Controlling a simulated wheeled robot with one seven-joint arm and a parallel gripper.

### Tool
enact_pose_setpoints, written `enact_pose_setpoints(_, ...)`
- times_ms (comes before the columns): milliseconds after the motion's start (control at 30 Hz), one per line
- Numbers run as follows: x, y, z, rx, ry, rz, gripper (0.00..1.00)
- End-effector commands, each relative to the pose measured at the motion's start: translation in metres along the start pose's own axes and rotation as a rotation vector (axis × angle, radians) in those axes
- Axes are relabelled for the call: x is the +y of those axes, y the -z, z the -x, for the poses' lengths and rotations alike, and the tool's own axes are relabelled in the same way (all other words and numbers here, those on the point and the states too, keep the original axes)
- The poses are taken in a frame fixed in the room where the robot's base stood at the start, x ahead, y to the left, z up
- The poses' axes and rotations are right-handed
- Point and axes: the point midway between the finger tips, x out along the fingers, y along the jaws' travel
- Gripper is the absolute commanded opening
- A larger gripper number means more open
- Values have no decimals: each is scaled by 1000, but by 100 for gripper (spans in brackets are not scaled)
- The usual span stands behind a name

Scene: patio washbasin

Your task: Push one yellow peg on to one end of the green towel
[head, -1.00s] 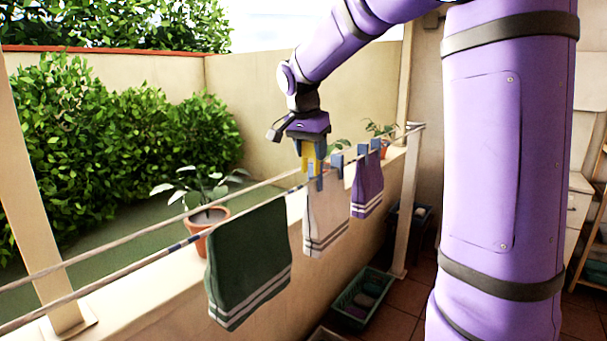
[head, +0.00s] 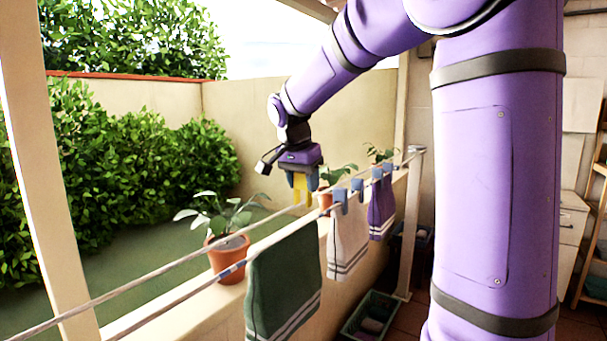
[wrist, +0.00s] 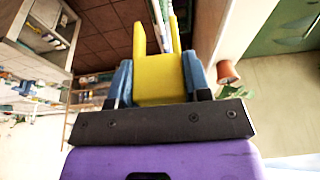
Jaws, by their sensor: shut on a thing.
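The green towel (head: 284,275) hangs over the near washing line, with pale stripes at its bottom edge. My gripper (head: 302,187) is above the lines, near the towel's right end in the head view. It is shut on a yellow peg (head: 301,192), which points downward. In the wrist view the peg (wrist: 160,78) sits between the two blue fingers, its two prongs pointing away from my gripper. Pale lines show beyond the prongs there. The green towel is not clear in the wrist view. The peg appears above the line; the exact gap is hard to judge.
A white towel (head: 347,240) and a purple towel (head: 381,210) hang further along, held by blue pegs (head: 357,187). Potted plants (head: 229,258) stand on the low wall behind. A crate (head: 371,316) is on the floor. A post (head: 412,225) holds the lines' far end.

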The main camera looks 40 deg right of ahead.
Motion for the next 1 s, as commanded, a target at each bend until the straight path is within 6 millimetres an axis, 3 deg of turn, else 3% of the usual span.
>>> enact_pose_setpoints(1000, 0, -22, -73, 0, -1, 0, 22)
